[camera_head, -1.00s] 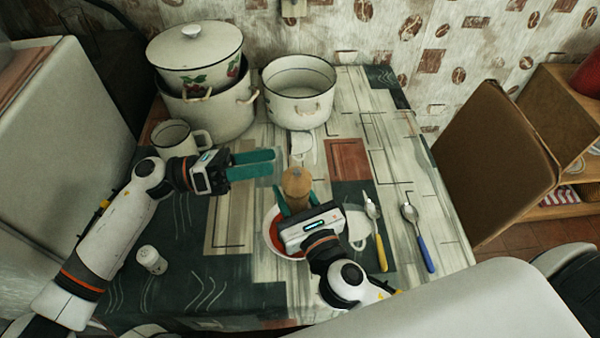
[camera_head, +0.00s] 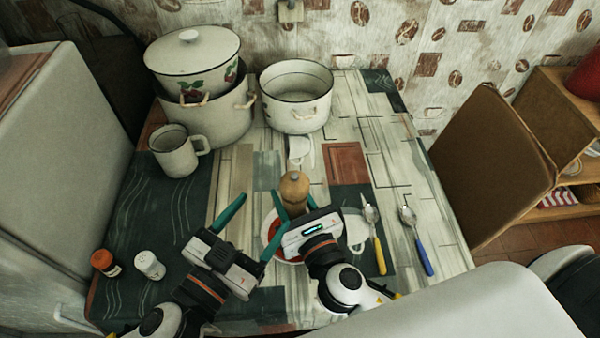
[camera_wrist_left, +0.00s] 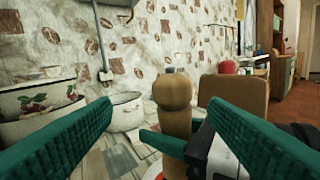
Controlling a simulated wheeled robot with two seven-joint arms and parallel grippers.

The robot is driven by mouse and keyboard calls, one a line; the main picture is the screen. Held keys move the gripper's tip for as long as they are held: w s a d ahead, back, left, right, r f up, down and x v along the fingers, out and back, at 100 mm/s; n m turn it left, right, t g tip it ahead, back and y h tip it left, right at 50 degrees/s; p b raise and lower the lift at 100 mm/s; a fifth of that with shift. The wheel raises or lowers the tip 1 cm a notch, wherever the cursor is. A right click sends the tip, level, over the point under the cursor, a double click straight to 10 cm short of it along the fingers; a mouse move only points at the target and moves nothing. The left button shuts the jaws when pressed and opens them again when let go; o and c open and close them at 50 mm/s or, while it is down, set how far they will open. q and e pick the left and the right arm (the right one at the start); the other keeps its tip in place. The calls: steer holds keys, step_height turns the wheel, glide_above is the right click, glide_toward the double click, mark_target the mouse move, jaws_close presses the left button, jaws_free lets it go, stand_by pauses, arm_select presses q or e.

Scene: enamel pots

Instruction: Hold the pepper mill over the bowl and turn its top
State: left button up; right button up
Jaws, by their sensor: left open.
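The wooden pepper mill (camera_head: 293,190) stands upright between the fingers of my right gripper (camera_head: 296,204), which looks shut on its body. The mill is at the bowl (camera_head: 266,238), a white one with red contents, partly hidden behind the grippers. I cannot tell the height of the mill's base. My left gripper (camera_head: 263,211) is open and empty, to the left and near side of the mill, its fingers pointing toward it. In the left wrist view the mill's rounded top (camera_wrist_left: 172,90) shows between and beyond the left fingers, with a right finger (camera_wrist_left: 160,142) against its body.
Stacked enamel pots (camera_head: 205,110) and an open white pot (camera_head: 297,98) stand at the back. A white mug (camera_head: 175,152) is at the left. An orange-capped jar (camera_head: 105,263) and a white shaker (camera_head: 150,265) are near left. A yellow-handled spoon (camera_head: 376,240) and blue-handled spoon (camera_head: 416,240) lie right.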

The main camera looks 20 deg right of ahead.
mark_target(300, 176)
arm_select(q)
steer(key=shift+n, duration=0.8)
steer(key=x, duration=0.7)
steer(key=s+d+x, duration=0.1)
steer(key=x, duration=0.3)
steer(key=c, duration=1)
steer(key=shift+m+g+h, duration=0.3)
steer(key=shift+m+g, duration=0.1)
steer(key=shift+g, duration=0.1)
